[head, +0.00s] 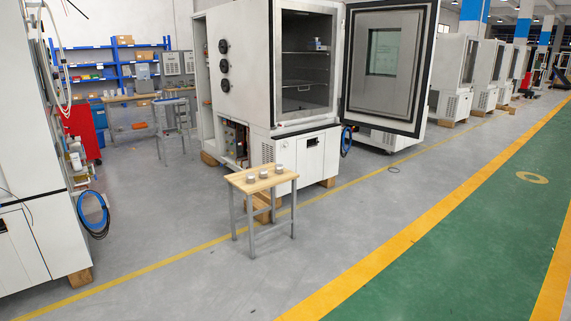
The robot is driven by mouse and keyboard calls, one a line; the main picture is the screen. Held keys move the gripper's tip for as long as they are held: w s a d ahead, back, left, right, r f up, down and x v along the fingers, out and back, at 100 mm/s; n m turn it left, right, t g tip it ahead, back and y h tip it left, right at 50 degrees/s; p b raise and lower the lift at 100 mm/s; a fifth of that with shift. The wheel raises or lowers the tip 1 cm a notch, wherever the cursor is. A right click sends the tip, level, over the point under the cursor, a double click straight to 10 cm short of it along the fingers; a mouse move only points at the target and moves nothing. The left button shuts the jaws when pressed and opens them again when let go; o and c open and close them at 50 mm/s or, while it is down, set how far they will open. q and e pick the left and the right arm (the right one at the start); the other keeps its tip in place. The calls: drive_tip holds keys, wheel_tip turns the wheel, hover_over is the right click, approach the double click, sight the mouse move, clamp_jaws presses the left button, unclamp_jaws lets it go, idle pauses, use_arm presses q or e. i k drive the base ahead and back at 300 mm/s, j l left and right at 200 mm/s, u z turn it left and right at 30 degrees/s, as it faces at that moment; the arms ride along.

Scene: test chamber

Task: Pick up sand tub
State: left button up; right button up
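Three small grey round tubs stand in a row on a small wooden-topped table (240,182) with grey legs, near the middle of the head view. There is a left tub (250,178), a middle tub (264,174) and a right tub (279,168). I cannot tell from here which one holds sand, as their contents are too small to see. Neither of my grippers shows in the head view.
A large white test chamber (245,90) stands behind the table, its door (388,65) swung open to the right. Another white cabinet (30,240) stands at the left. Grey floor (170,240) is clear in front, with a green walkway (450,230) at the right.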

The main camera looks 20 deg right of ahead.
sight(278, 168)
drive_tip(key=i+l+z, duration=0.1)
drive_tip(key=i+l, duration=0.15)
drive_tip(key=i, duration=0.2)
drive_tip(key=i+l, duration=0.25)
drive_tip(key=i, duration=0.15)
drive_tip(key=i+l+z, duration=0.15)
drive_tip(key=i, duration=0.3)
drive_tip(key=i+l+z, duration=0.1)
drive_tip(key=i+l, duration=0.2)
drive_tip(key=i, duration=0.15)
drive_tip(key=i+l, duration=0.15)
drive_tip(key=i, duration=0.3)
drive_tip(key=z, duration=0.05)
